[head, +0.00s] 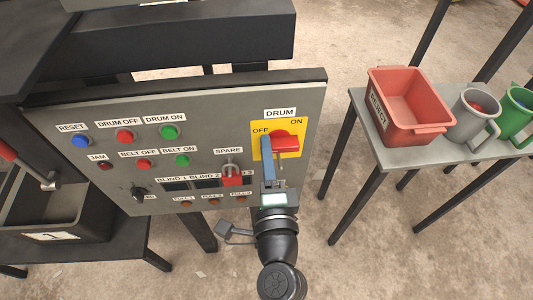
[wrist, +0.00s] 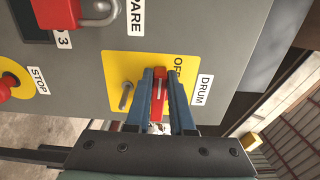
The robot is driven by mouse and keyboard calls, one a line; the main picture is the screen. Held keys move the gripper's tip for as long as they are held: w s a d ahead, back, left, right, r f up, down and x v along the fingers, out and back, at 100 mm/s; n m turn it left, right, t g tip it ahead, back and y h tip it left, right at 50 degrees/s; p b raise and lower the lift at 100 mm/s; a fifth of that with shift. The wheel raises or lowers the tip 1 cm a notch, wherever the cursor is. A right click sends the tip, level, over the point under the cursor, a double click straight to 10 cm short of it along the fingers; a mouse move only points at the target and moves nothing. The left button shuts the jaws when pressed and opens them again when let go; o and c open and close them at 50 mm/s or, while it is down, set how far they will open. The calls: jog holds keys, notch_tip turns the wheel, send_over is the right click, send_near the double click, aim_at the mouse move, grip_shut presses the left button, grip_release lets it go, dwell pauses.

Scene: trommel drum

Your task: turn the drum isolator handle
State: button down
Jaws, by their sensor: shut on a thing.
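The drum isolator has a red handle (head: 286,144) on a yellow plate (head: 257,153) under the DRUM label, with OFF at the left and ON at the right. The handle lies sideways across the plate in the head view. My gripper (head: 266,143) reaches up to it from below. In the wrist view, my gripper (wrist: 161,72) is shut on the red handle (wrist: 159,88), with one blue-grey finger on each side. A white line shows along the handle. The ON label is hidden in the wrist view.
A red padlock (head: 232,176) hangs at SPARE, left of the isolator. A grey pin (wrist: 126,96) sticks out of the yellow plate beside my fingers. Several buttons (head: 124,136) fill the panel's left. A side table (head: 358,98) at the right bears a red REJECT bin (head: 378,112) and mugs.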

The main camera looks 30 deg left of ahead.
jog(key=shift+f, duration=0.1)
dwell(0.3)
jog(key=c, duration=0.8)
grip_release()
jog(key=shift+b+v, duration=2)
jog(key=shift+v, duration=4.5)
